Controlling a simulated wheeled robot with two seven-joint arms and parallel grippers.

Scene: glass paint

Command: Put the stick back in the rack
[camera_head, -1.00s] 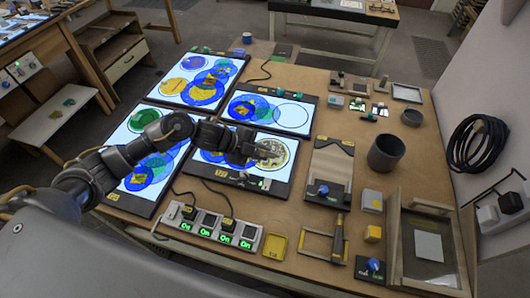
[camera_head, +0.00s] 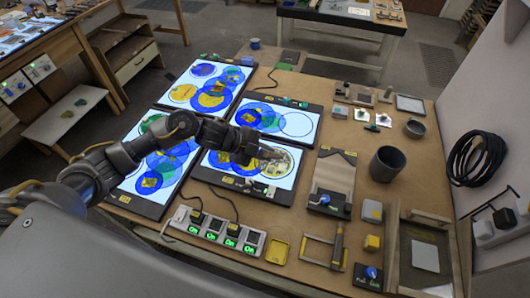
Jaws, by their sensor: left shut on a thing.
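My left gripper (camera_head: 268,154) reaches in from the left over the lower right lit panel (camera_head: 210,174), at its painted circle. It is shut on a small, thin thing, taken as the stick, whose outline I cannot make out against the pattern. I cannot tell whether it touches the panel. A small wooden frame (camera_head: 316,240), possibly the rack, lies on the table to the lower right of the gripper. A dark upright piece (camera_head: 338,240) stands at its right side. My right gripper is not in view.
Other lit panels (camera_head: 276,119) with coloured circles lie beside and behind. A power strip (camera_head: 214,230) lies in front. A grey cup (camera_head: 386,164), a yellow block (camera_head: 372,242), a yellow tray (camera_head: 278,250) and a larger framed tray (camera_head: 403,212) occupy the right side.

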